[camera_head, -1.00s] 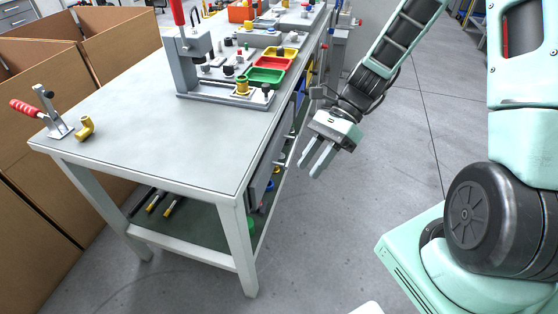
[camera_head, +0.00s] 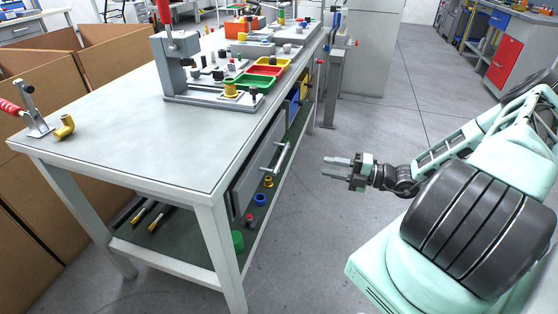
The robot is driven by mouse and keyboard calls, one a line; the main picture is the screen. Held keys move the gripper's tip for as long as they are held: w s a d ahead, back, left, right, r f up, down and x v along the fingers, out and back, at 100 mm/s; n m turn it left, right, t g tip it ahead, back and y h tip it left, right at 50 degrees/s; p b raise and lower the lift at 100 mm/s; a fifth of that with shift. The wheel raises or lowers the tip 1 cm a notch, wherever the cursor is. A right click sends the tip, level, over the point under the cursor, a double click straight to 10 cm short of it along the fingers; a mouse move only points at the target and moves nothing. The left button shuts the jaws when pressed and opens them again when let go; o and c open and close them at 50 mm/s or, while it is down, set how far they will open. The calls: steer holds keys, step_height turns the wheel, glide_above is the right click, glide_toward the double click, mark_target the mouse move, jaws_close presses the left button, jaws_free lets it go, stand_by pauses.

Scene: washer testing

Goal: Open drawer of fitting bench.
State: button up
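The fitting bench (camera_head: 140,110) stands at the left, with a grey top and light frame. A grey drawer (camera_head: 252,180) sits under its top on the right side and looks closed. A bar handle (camera_head: 282,158) stands out from the drawer front. My gripper (camera_head: 334,168) is to the right of the handle, apart from it, and points left toward the bench. Its two fingers look parted with nothing between them.
A press fixture with coloured trays (camera_head: 262,80) and a red-handled clamp (camera_head: 32,112) stand on the bench. The lower shelf (camera_head: 190,240) holds small parts. Cardboard boxes (camera_head: 30,200) stand at the left. The floor (camera_head: 330,230) between bench and my base is clear.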

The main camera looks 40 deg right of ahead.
mark_target(281, 156)
steer(key=b+x, duration=0.1)
steer(key=x, duration=1.4)
steer(key=shift+w+a, duration=0.2)
steer(key=shift+a, duration=0.05)
jaws_close()
